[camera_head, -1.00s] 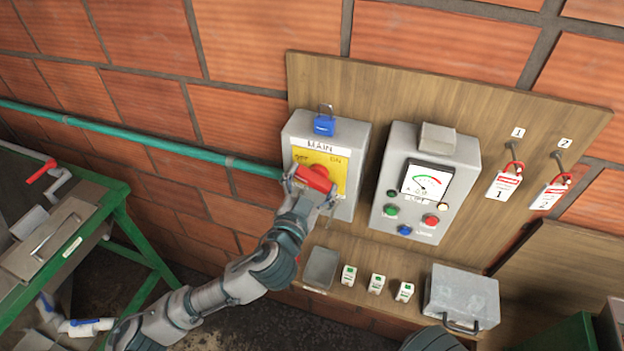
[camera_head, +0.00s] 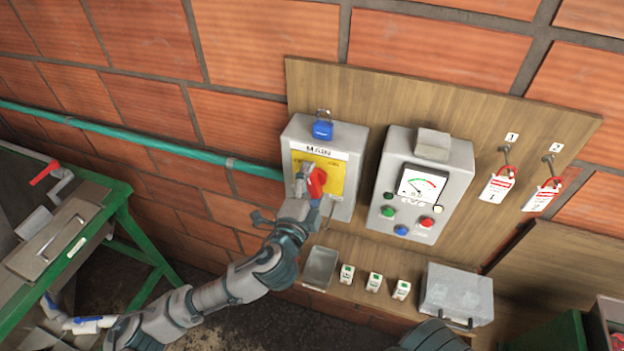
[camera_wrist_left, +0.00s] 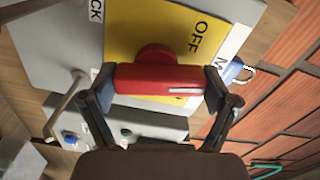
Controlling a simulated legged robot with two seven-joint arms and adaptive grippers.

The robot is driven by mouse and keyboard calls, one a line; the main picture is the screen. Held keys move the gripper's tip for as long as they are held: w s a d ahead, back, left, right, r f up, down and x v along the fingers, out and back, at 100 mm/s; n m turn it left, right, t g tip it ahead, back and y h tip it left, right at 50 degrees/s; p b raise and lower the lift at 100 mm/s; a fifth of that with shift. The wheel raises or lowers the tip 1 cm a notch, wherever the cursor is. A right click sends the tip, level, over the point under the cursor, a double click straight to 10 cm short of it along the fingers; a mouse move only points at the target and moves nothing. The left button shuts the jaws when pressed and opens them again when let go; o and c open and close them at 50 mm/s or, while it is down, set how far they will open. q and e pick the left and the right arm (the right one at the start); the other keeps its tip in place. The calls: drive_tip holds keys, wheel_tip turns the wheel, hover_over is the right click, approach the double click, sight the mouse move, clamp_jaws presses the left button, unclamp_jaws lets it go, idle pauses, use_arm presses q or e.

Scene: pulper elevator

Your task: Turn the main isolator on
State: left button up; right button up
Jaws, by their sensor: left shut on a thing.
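The main isolator (camera_head: 335,207) is a grey box with a MAIN label and a yellow plate (camera_head: 332,167) on the left of the wooden board. Its red rotary handle (camera_head: 318,184) stands near upright in the head view, partly hidden by my gripper. My left gripper (camera_wrist_left: 159,84) is shut on the red handle, one finger at each end of the bar in the left wrist view. The word OFF (camera_wrist_left: 198,40) on the plate shows beside the handle there. A blue padlock (camera_head: 322,130) hangs at the top of the box. My right gripper is not in view.
A grey panel (camera_head: 455,170) with a meter and several buttons is right of the isolator. A shelf below holds small green-and-white items (camera_head: 374,282) and a grey metal box (camera_head: 456,293). A green-framed bench (camera_head: 120,195) stands left.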

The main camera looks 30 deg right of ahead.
use_arm(q)
drive_tip(key=shift+m+p, duration=0.3)
drive_tip(key=shift+m, duration=0.9)
drive_tip(key=o, duration=0.9)
drive_tip(key=shift+w, duration=0.1)
drive_tip(key=shift+w+d+f, duration=0.1)
drive_tip(key=shift+d+f, duration=0.05)
drive_tip(key=shift+d, duration=0.2)
drive_tip(key=shift+s+a, duration=0.2)
drive_tip(key=v, duration=1.1)
